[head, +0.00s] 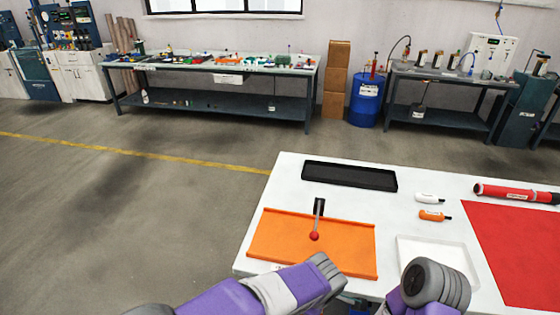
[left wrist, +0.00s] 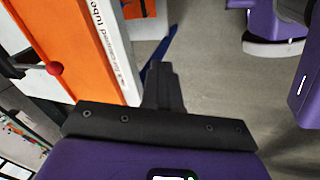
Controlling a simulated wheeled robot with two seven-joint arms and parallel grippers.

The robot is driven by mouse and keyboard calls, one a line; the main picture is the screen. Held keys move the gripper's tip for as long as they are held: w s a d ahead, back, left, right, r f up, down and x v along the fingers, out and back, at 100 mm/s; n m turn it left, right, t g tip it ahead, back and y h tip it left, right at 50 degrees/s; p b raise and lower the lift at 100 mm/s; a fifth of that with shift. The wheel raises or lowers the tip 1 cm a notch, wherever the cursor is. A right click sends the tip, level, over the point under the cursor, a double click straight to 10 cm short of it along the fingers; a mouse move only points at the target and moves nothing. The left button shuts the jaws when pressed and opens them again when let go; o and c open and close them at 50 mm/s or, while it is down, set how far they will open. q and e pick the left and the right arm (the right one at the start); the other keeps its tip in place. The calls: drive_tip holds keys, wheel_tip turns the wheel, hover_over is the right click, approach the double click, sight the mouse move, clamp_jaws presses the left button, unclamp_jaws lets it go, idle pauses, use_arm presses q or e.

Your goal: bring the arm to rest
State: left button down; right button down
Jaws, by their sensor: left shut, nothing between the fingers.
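My left gripper (left wrist: 163,85) shows in the left wrist view, its dark fingers together with nothing between them. It is beside the white table edge (left wrist: 98,45), with grey floor behind it. In the head view my left forearm comes in from the bottom left, in front of the orange tray (head: 345,250); I cannot make out the left fingers there. My right arm shows at the bottom right of the head view, in front of the white tray (head: 437,243). Its gripper fingers are not visible.
The white table (head: 285,178) holds a black tray (head: 350,175), a lever with a red ball (head: 314,236), white and orange small tools (head: 432,215), a red tube (head: 515,193) and a red mat (head: 515,240). Open floor (head: 130,220) lies left of it.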

use_arm(q)
drive_tip(key=a+f+m+g, duration=0.25)
drive_tip(key=a+f, duration=0.35)
drive_tip(key=f, duration=0.6)
drive_tip(key=s+a+f+m+h, duration=0.2)
drive_tip(key=s+a+f, duration=0.3)
drive_tip(key=f, duration=0.3)
drive_tip(key=s+a+f+m+h, duration=0.1)
drive_tip(key=s+a+f+m, duration=0.3)
drive_tip(key=f, duration=0.5)
drive_tip(key=s+a, duration=0.2)
drive_tip(key=s, duration=0.1)
drive_tip(key=shift+a+m+h, duration=0.25)
drive_tip(key=shift+m+h, duration=0.1)
drive_tip(key=shift+h, duration=0.05)
drive_tip(key=shift+f, duration=0.1)
